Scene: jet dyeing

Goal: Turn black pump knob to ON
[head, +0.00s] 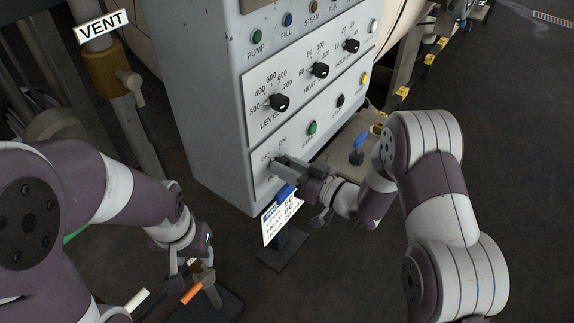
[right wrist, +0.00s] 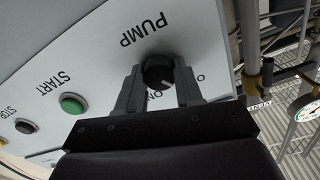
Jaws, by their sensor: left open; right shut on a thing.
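The black pump knob (right wrist: 158,72) sits on the white panel under the word PUMP in the right wrist view. My right gripper (right wrist: 158,88) is shut on it, one finger on each side. A white mark shows on the knob near the partly covered ON lettering; its exact setting is hard to read. In the head view my right gripper (head: 280,166) is at the lower left of the control box (head: 205,110) and hides the knob. My left gripper (head: 192,268) is open, low at the bottom left, away from the panel.
The green START button (head: 312,128) and a black button (head: 340,100) are right of the knob. Three dials, including the level dial (head: 279,102), are above. A printed card (head: 283,222) stands below the box. An orange-handled item (head: 191,292) is by my left gripper.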

